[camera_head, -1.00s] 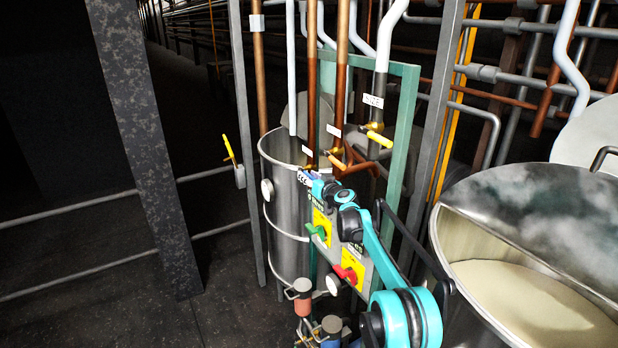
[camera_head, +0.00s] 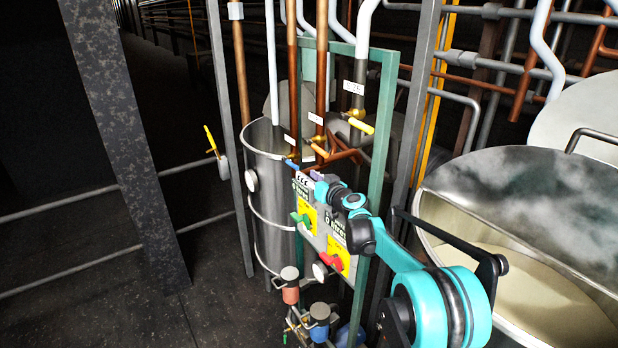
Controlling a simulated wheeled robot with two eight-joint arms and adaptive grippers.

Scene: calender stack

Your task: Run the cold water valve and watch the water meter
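Several copper and grey pipes with small valves rise behind a control panel. One valve has a blue handle (camera_head: 291,164), one an orange handle (camera_head: 319,150) and one a yellow handle (camera_head: 361,126). Their labels are too small to read. My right gripper (camera_head: 314,177) is at the panel's top edge, just right of and below the blue handle, seemingly apart from it. Its fingers are too small and blurred to tell open from shut. Below are a red-bodied fitting (camera_head: 290,290) and a blue-bodied fitting (camera_head: 319,325), possibly water meters. My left gripper is not in view.
The panel carries a green switch (camera_head: 302,219) and a red switch (camera_head: 331,261). A steel tank (camera_head: 268,185) stands behind it. A large open kettle (camera_head: 480,185) is at right. A yellow-handled lever (camera_head: 211,140) hangs on a post at left. Floor at lower left is clear.

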